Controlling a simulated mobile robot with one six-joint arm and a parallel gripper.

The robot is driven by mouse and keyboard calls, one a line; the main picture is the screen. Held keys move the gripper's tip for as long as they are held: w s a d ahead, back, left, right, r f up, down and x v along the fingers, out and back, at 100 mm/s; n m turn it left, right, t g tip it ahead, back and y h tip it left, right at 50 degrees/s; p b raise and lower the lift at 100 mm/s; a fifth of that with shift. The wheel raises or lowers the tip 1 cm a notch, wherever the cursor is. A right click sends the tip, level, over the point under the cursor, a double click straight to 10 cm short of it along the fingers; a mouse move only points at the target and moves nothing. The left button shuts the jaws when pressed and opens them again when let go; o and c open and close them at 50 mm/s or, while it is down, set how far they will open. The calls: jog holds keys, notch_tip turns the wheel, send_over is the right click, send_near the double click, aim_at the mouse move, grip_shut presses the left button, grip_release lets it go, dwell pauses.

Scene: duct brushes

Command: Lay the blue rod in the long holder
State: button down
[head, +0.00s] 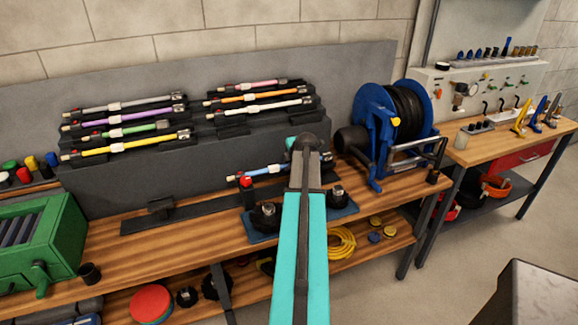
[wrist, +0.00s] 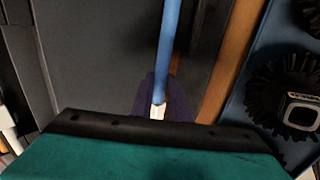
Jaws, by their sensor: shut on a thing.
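The blue rod (head: 265,172) shows in the head view left of my arm, above the bench, with a pale tip at its left end. In the wrist view the blue rod (wrist: 168,45) runs down to a white part at my gripper (wrist: 158,112). My gripper is shut on the rod; its fingertips are mostly hidden behind my arm in the head view. The long holder (head: 190,215) looks like a low dark strip on the bench with a raised cradle near its left part. The rod is above its right end, apparently apart from it.
A stepped grey rack (head: 130,170) behind holds several coloured rods. A blue mat (head: 345,211) with round black brushes lies right of the holder. A blue hose reel (head: 365,125) stands further right, a green box (head: 40,240) at left. Bench space before the holder is clear.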

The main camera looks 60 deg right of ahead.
jog(key=shift+f+b, duration=0.95)
jog(key=shift+f, duration=0.1)
dwell(0.7)
jog(key=c, duration=1.6)
grip_release()
jog(key=shift+b+v, duration=1.55)
jog(key=shift+v, duration=5.35)
jog(key=shift+r, duration=0.15)
